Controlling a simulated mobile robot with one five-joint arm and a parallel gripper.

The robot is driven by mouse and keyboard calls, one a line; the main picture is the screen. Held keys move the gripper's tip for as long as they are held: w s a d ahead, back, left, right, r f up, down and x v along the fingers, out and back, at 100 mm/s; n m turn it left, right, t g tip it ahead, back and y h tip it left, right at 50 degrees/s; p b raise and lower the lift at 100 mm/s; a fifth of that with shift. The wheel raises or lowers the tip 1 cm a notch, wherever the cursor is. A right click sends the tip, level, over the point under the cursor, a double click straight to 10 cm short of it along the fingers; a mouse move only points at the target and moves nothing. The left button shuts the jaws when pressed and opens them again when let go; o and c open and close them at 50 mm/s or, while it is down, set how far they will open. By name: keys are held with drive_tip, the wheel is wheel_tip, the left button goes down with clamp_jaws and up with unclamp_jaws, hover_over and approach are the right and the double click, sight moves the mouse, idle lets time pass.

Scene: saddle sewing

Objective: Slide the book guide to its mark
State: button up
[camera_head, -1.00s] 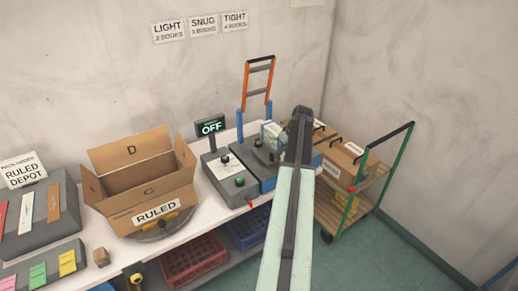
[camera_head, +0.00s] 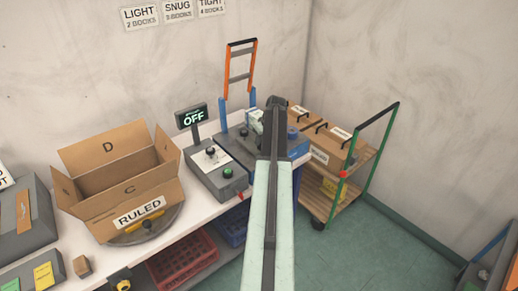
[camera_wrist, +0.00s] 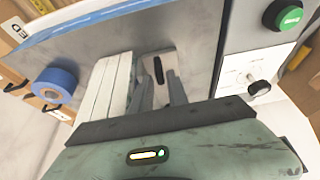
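The sewing machine station, a grey block with a blue edge, stands at the right end of the bench; its bed (camera_wrist: 205,52) fills the wrist view. A pale stack of books (camera_wrist: 110,88) stands upright on it, left of my gripper (camera_wrist: 162,86). The stack also shows left of my arm in the head view (camera_head: 254,121). My gripper's two dark fingers are apart, pointing at the bed. Between them are a light grey piece, perhaps the book guide (camera_wrist: 158,98), and a dark slot. I cannot tell whether the fingers touch it. No mark is readable.
A control box with a green button (camera_head: 228,172) and a knob adjoins the bed, beside an OFF display (camera_head: 192,117). A blue tape roll (camera_wrist: 54,83) is near the stack. An open RULED carton (camera_head: 140,208) stands left; a green-railed cart (camera_head: 330,190) stands right.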

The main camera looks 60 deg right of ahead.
drive_tip(key=shift+w+d+f, duration=0.1)
drive_tip(key=shift+w+f, duration=0.1)
drive_tip(key=shift+f, duration=0.4)
drive_tip(key=shift+r, duration=0.15)
clamp_jaws()
drive_tip(key=shift+s, duration=0.1)
idle(0.7)
